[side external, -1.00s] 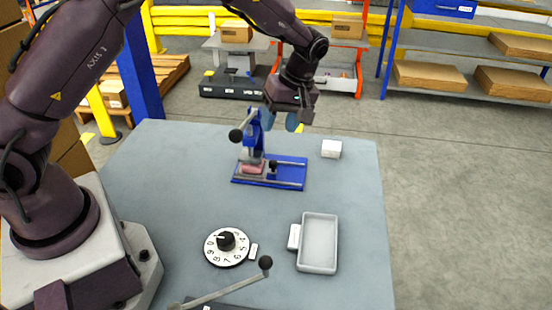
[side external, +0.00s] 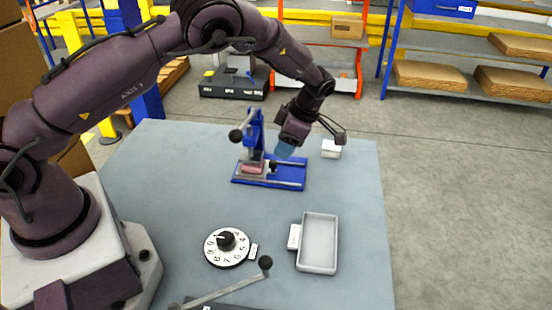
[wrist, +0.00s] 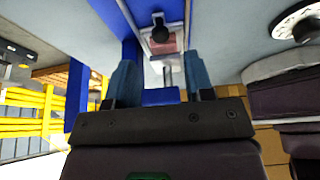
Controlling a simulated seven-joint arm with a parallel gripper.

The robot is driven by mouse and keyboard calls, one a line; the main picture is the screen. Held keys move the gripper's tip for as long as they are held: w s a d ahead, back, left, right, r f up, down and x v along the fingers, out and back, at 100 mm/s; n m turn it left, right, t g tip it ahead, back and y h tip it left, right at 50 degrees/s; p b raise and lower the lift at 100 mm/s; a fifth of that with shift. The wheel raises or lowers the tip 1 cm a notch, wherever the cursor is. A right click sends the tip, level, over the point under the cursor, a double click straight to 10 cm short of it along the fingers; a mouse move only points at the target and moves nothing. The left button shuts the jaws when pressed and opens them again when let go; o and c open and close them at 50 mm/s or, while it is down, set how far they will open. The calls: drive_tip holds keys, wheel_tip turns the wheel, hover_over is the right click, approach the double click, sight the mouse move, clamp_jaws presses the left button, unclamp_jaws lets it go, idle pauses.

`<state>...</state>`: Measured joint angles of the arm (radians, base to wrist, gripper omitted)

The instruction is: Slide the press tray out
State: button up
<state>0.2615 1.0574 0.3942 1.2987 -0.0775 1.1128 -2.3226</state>
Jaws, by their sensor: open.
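The blue press (side external: 254,135) stands on the table, its lever with a black ball (side external: 236,135) sticking out to the left. Its grey press tray (side external: 243,165) sits under the press head, carrying a pinkish block (side external: 252,169). A black knob (side external: 272,166) stands at the tray's right side, above the blue railed base (side external: 291,180). My gripper (side external: 284,151) is above the right part of this base, tilted down, near but apart from the knob. In the wrist view my gripper (wrist: 160,82) has its blue fingers spread with nothing held; the knob (wrist: 161,32) shows beyond them.
A white box (side external: 331,149) stands right of the press, near my gripper. A numbered dial (side external: 227,247), a shallow grey bin (side external: 319,243) and a lever with a black ball (side external: 265,262) are at the front. The table between press and dial is clear.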

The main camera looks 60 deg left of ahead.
sight(275, 162)
drive_tip(key=x, duration=0.5)
drive_tip(key=shift+s+f, duration=0.1)
drive_tip(key=shift+f, duration=0.25)
clamp_jaws()
